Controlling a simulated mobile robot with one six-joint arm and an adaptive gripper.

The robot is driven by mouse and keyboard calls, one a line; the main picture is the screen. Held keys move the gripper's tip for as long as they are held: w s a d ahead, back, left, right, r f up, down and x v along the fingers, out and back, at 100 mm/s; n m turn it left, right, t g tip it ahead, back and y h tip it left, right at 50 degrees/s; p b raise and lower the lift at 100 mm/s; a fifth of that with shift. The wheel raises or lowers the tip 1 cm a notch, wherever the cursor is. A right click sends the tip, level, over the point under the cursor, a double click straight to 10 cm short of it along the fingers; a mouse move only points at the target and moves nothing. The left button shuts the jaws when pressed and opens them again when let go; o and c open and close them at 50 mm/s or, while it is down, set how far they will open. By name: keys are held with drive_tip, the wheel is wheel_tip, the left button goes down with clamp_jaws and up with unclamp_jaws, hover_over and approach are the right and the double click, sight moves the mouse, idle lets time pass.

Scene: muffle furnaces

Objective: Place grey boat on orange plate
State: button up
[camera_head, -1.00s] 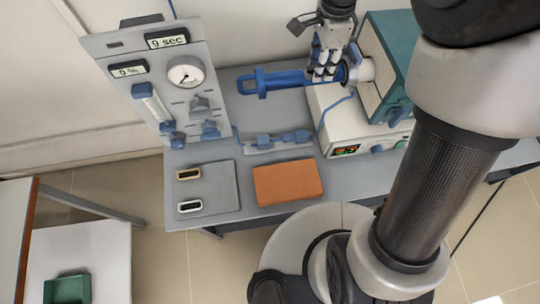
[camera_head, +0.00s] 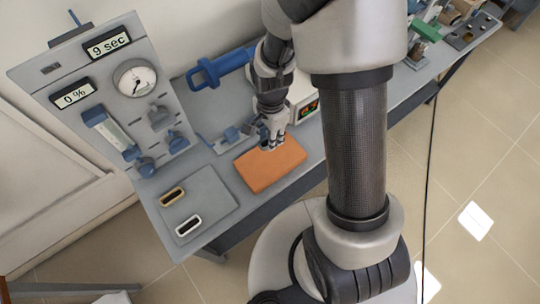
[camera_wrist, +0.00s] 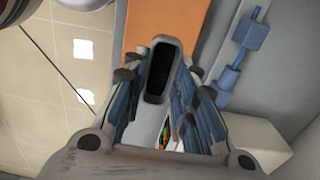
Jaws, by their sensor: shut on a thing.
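The grey boat (camera_wrist: 141,128), a narrow tray with a dark hollow, is in my gripper (camera_wrist: 160,85), between its fingers. In the head view my gripper (camera_head: 272,140) is at the far edge of the orange plate (camera_head: 272,172), and only a small dark part of the boat shows under the fingers. In the wrist view the boat's far end overlaps the orange plate (camera_wrist: 165,22). I cannot tell whether the boat touches the plate.
A grey plate (camera_head: 222,192) left of the orange one bears a gold-rimmed boat (camera_head: 172,196) and a white-rimmed boat (camera_head: 188,225). Behind are a blue handled rod (camera_head: 215,72), blue fittings (camera_head: 232,134) and a gauge panel (camera_head: 120,110). A furnace display (camera_head: 308,107) shows behind my arm.

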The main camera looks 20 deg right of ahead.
sight(270, 158)
wheel_tip(270, 158, down, 10)
drive_tip(key=b, duration=0.3)
drive_tip(key=shift+f, duration=0.2)
drive_tip(key=shift+f, duration=0.2)
drive_tip(key=o, duration=1)
drive_tip(key=shift+r, duration=0.2)
